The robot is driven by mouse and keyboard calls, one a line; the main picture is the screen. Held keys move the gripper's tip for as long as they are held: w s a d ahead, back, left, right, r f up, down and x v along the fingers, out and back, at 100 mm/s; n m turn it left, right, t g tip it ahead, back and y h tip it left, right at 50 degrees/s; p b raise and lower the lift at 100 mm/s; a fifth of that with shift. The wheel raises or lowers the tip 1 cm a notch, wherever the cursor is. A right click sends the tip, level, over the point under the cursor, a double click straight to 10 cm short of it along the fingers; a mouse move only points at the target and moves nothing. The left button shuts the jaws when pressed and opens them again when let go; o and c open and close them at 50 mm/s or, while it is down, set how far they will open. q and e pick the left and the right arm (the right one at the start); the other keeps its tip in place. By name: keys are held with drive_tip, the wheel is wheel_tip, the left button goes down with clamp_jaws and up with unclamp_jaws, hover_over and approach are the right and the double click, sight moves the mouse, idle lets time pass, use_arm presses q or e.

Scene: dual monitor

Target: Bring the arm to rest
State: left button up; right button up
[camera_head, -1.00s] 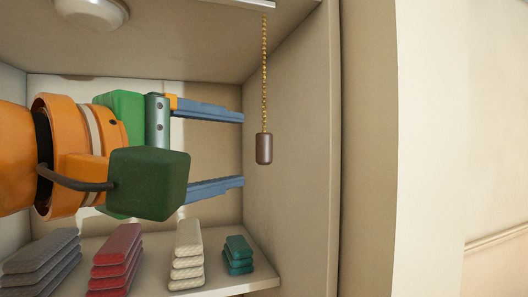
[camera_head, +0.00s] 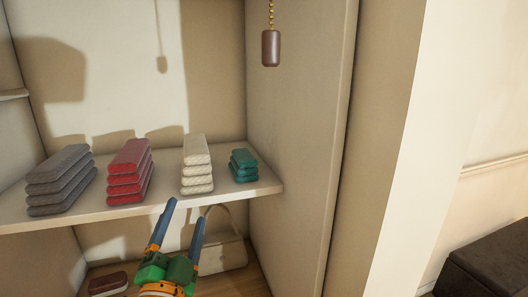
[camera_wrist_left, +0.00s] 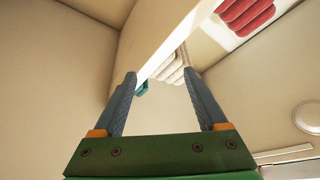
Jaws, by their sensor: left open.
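My left gripper (camera_head: 186,210) is below the front edge of the shelf, pointing up, with its two blue fingers apart and nothing between them. In the left wrist view the gripper (camera_wrist_left: 160,76) is also open and empty, with the underside and edge of the shelf beyond it. My right gripper is in neither view. A pull chain with a brown weight (camera_head: 271,48) hangs at the top, above and right of the gripper and well apart from it.
The shelf (camera_head: 262,187) carries stacks of folded cloths: grey (camera_head: 60,181), red (camera_head: 128,172), cream (camera_head: 196,166) and teal (camera_head: 243,165). A pale handbag (camera_head: 225,256) and a brown item (camera_head: 108,284) stand below. The cabinet side wall (camera_head: 300,130) is to the right.

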use_arm(q)
drive_tip(key=s+a+f+n+g+y, duration=0.1)
drive_tip(key=s+a+f+n+g, duration=0.25)
drive_tip(key=f, duration=0.75)
drive_tip(key=s+d+f+n+g, duration=0.15)
drive_tip(key=s+f+g, duration=0.35)
drive_tip(key=f, duration=0.7)
drive_tip(key=s+f+n+g+h, duration=0.1)
drive_tip(key=s+f+n+g, duration=0.2)
drive_tip(key=s+f+g, duration=1.15)
drive_tip(key=s+f+t, duration=0.3)
drive_tip(key=f+t, duration=0.1)
drive_tip(key=f, duration=0.8)
drive_tip(key=s+a+f+g, duration=0.1)
drive_tip(key=s+a+f, duration=0.1)
drive_tip(key=s+f, duration=0.9)
drive_tip(key=shift+s+f, duration=0.3)
drive_tip(key=shift+s, duration=0.75)
drive_tip(key=shift+s, duration=0.1)
